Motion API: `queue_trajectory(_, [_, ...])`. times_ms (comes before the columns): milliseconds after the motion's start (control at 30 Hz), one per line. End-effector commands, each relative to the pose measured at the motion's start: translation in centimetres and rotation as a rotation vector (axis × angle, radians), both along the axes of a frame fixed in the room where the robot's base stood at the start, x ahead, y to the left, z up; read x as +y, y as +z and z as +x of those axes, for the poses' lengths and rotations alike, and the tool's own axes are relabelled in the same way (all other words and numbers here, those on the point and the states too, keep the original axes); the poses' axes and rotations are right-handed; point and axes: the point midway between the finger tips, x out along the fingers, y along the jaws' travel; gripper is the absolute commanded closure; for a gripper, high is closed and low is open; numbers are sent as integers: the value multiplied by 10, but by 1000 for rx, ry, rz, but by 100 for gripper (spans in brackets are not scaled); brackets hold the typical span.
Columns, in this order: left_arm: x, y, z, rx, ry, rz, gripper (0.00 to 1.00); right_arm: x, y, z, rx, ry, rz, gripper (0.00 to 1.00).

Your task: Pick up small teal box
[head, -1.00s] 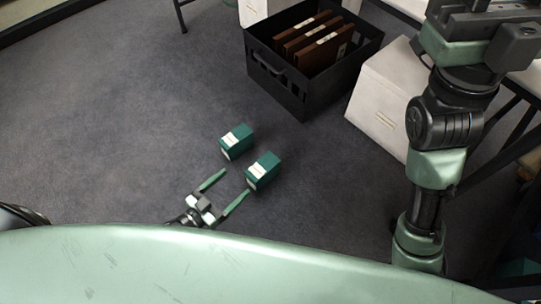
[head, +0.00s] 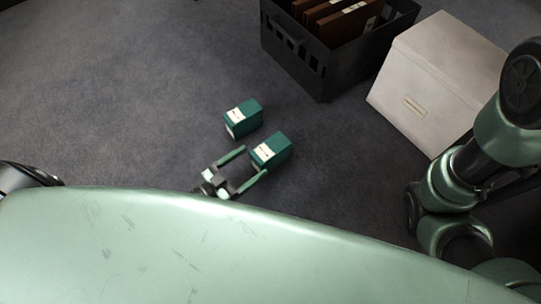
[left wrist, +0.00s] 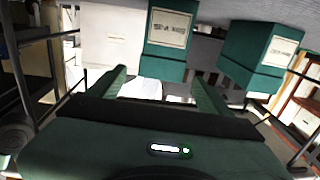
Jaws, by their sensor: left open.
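Two small teal boxes with white labels sit on the grey carpet, close together. The nearer one (head: 277,150) is on the right in the head view, and the other (head: 246,116) is behind it to the left. My left gripper (head: 254,160) is open and empty, its fingertips pointing at the nearer box. I cannot tell whether a fingertip touches it. In the left wrist view, one teal box (left wrist: 168,45) is just ahead of the open fingers (left wrist: 158,82), and another teal box (left wrist: 258,65) is to the right. My right gripper is out of view.
A black crate (head: 297,62) holding brown folders stands at the back, with a white archival box (head: 425,95) to its right. My right arm shows at the right edge. The carpet left of the teal boxes is clear.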

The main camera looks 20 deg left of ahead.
Motion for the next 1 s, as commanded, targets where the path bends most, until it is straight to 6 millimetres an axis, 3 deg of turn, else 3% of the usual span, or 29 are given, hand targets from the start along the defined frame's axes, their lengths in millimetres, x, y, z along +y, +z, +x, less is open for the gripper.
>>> queue_trajectory(333, [-29,-2,44,-2,-1,0,20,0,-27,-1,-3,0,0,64])
queue_trajectory(667, [-33,1,51,1,0,1,20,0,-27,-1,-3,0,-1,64])
queue_trajectory(767, [-33,1,50,1,0,1,42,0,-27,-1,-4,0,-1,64])
queue_trajectory(967, [-33,0,50,1,0,1,98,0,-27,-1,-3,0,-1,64])
queue_trajectory(1000, [-33,2,51,-2,0,-1,100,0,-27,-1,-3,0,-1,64])
